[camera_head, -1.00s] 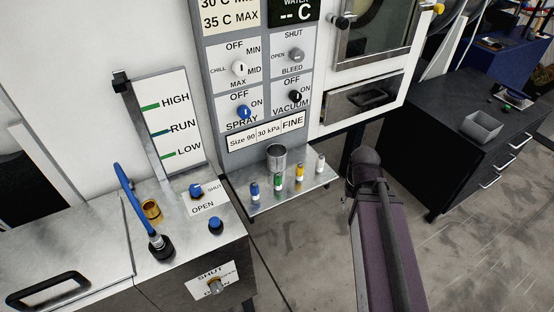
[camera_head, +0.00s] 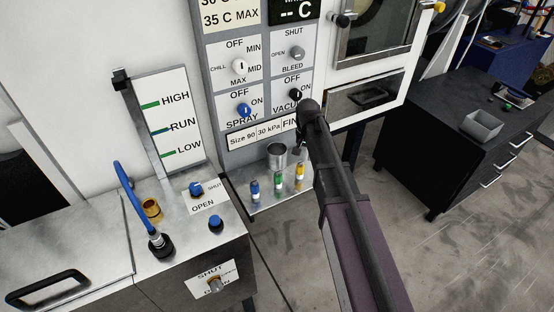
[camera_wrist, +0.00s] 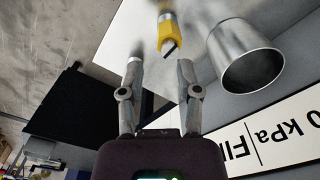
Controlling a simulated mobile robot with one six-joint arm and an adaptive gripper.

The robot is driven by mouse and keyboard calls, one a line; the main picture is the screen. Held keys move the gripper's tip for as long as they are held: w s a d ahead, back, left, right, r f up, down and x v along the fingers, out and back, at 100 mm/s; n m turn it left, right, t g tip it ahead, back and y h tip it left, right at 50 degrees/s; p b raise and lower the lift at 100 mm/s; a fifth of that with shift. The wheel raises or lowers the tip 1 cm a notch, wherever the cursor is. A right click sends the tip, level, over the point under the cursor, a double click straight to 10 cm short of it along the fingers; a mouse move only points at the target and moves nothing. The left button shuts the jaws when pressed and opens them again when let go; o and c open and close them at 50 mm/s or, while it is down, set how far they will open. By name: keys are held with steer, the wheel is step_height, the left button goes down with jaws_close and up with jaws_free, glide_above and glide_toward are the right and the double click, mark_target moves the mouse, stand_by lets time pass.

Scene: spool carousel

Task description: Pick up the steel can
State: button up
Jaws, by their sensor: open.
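The steel can (camera_head: 276,155) is an open-topped metal cup standing at the back of a small metal shelf, under the control panel. In the wrist view the can (camera_wrist: 240,62) is large at the upper right, its mouth facing the camera. My gripper (camera_wrist: 160,72) is open and empty, with the can to the right of both fingers and outside the gap between them. In the head view my arm reaches in from the lower right, and its end is just right of the can; the fingers are mostly hidden there.
Blue (camera_head: 255,191), green (camera_head: 278,183) and yellow (camera_head: 299,176) capped vials stand along the shelf (camera_head: 262,206) in front of the can. The yellow vial (camera_wrist: 167,32) shows ahead of my fingertips. The control panel (camera_head: 228,110) rises close behind the can. A dark cabinet stands right.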

steer(key=m, duration=0.1)
glide_above(285, 166)
steer(key=shift+w+d, duration=0.15)
steer(key=shift+w, duration=0.25)
steer(key=shift+f, duration=0.15)
steer(key=shift+f+b, duration=1.05)
steer(key=shift+b, duration=0.15)
steer(key=shift+f+b, duration=2.6)
jaws_close()
